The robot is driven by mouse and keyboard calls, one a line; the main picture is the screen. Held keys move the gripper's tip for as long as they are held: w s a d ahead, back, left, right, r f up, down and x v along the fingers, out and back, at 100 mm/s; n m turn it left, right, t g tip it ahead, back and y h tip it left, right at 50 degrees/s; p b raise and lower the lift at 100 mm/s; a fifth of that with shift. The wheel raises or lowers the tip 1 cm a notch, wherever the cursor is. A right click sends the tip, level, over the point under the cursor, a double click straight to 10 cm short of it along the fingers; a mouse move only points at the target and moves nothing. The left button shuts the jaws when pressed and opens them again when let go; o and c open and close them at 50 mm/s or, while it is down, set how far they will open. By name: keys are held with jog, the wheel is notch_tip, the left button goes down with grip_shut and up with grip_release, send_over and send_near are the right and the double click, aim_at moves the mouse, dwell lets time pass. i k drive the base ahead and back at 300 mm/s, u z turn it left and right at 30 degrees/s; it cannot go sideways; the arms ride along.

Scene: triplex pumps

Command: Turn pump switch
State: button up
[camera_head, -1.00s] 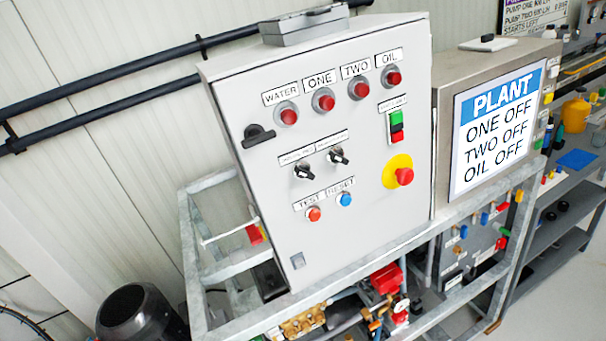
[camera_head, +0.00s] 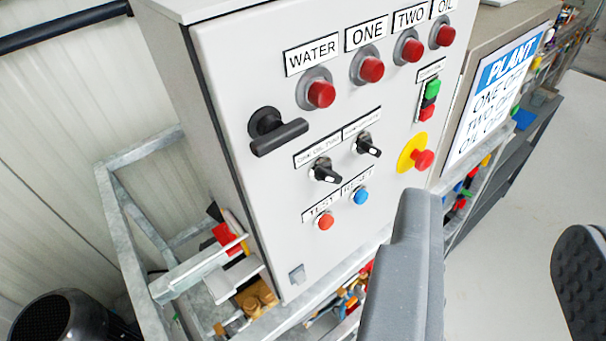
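The grey control cabinet (camera_head: 240,60) fills the middle of the view. Two black rotary switches with white pointer marks sit side by side on its door, a left one (camera_head: 325,172) and a right one (camera_head: 368,146). Their small labels are too blurred to read surely. A larger black handle (camera_head: 278,135) is up and left of them. My gripper (camera_head: 498,225) is open and empty, its grey left finger in front of the cabinet's lower right and its dark right finger at the picture's right edge. Both fingers are right of and below the switches, apart from them.
Red lamps labelled WATER (camera_head: 321,94), ONE, TWO and OIL line the door's top. A red emergency button (camera_head: 423,160) on yellow and green and red push buttons (camera_head: 430,97) are at right. TEST (camera_head: 325,222) and RESET (camera_head: 361,195) buttons sit below the switches. A metal frame (camera_head: 135,240) surrounds the cabinet.

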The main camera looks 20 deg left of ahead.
aim_at(324, 172)
jog(key=u, duration=0.75)
jog(key=k, duration=1.15)
jog(key=z, duration=1.1)
jog(key=i, duration=1)
jog(key=u, duration=0.05)
